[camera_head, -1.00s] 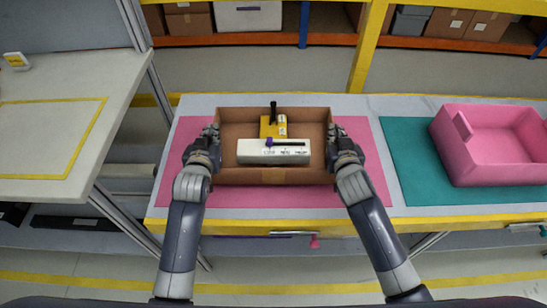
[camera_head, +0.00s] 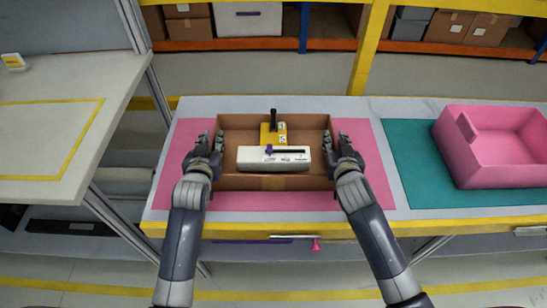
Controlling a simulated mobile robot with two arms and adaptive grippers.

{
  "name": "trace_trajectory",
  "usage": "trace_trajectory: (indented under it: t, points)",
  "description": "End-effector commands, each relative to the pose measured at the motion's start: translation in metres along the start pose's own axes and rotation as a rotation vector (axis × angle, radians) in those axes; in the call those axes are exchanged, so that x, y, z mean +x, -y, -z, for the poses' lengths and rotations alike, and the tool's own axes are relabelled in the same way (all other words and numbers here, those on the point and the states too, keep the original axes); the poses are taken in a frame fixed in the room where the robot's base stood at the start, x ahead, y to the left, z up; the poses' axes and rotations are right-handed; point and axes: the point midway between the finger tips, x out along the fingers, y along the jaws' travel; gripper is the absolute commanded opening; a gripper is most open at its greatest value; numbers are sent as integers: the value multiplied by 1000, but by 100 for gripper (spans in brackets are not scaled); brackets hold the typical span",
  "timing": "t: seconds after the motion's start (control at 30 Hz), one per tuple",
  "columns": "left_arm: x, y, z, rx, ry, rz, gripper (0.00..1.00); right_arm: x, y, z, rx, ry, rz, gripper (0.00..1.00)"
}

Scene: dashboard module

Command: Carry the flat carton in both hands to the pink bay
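The flat brown carton (camera_head: 265,184) sits on the pink bay (camera_head: 370,180), a pink mat on the grey bench, with mat showing on its left, right and front sides. My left gripper (camera_head: 211,141) is at the carton's left wall with its fingers spread apart. My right gripper (camera_head: 337,141) is at the right wall, also with its fingers spread. Both look open around the wall tops; whether any finger still touches the cardboard cannot be told. Inside the carton are a white box (camera_head: 273,163) and a yellow item with a black handle (camera_head: 273,133).
A teal mat (camera_head: 405,165) lies right of the pink bay and carries a pink bin (camera_head: 500,155). A pale table (camera_head: 60,130) with a yellow outline stands at the left, with a gap before the bench. Shelves with boxes (camera_head: 250,20) are behind.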

Motion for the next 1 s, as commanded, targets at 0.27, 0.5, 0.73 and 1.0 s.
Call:
trace_trajectory:
  t: [0.27, 0.5, 0.73, 1.0]
  points:
    - [-30, 0, -1, -1, 1, 0, 25, 0, 0, 0, 0, 0, 0, 25]
    - [-74, 0, -2, 0, 2, 0, 25, 0, 0, 0, 0, 0, 0, 25]
    - [-107, 0, -1, 0, 1, 0, 25, 0, 0, 0, 0, 0, 0, 25]
    - [-119, 0, 0, 0, 1, 0, 25, -4, 0, 0, 0, 0, 1, 25]
